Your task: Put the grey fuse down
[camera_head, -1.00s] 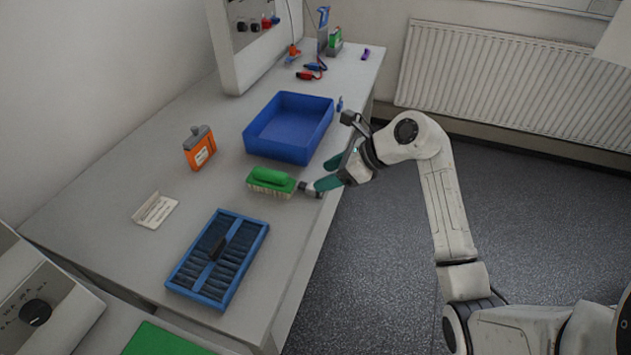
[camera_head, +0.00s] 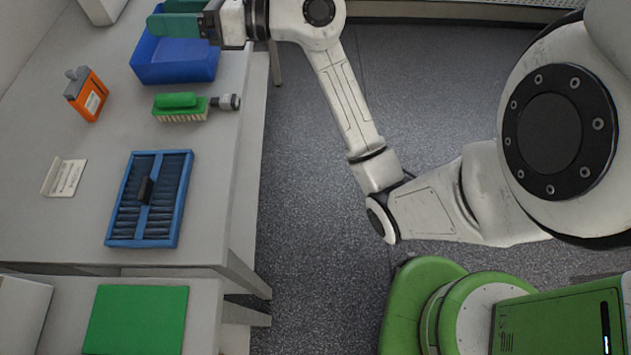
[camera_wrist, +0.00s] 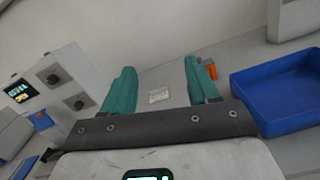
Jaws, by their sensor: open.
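The grey fuse (camera_head: 229,102), a small grey cylinder with dark end parts, lies on the bench near its right edge, at the right end of a green brush (camera_head: 180,107). I cannot tell whether the two touch. My gripper (camera_head: 158,15) is open and empty, with two teal fingers above the blue bin, away from the fuse. In the wrist view my gripper (camera_wrist: 158,75) has its fingers wide apart with nothing between them. The fuse does not show in the wrist view.
A blue bin (camera_head: 178,72) stands behind the brush. An orange bottle (camera_head: 87,95), a white card (camera_head: 64,177) and a blue slotted tray (camera_head: 117,228) with a dark block (camera_head: 145,190) are on the bench. A green mat (camera_head: 136,320) lies nearer.

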